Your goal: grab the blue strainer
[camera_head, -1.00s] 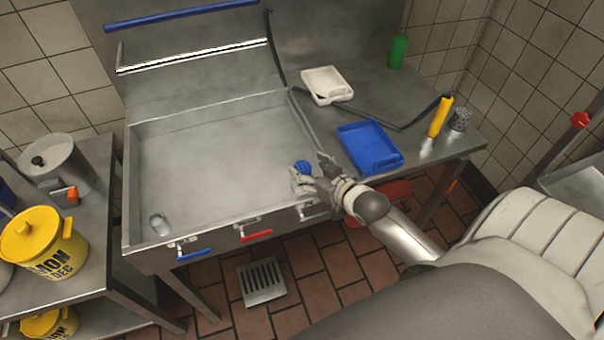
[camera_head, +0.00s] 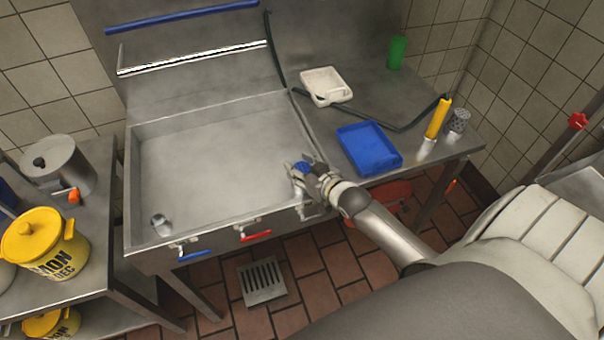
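A small rounded blue thing, which looks like the blue strainer (camera_head: 302,167), is at the front right corner of the steel basin (camera_head: 215,165). My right gripper (camera_head: 301,168) is at it, with grey fingers on either side of the blue. The fingers and wrist hide part of it, and I cannot tell whether they are closed on it or only around it. My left gripper is not in view.
A blue tray (camera_head: 369,149) and a white tray (camera_head: 326,86) lie on the counter right of the basin. A yellow cylinder (camera_head: 438,119) and a perforated grey cup (camera_head: 458,121) stand farther right. A small metal cup (camera_head: 161,224) is in the basin's front left corner.

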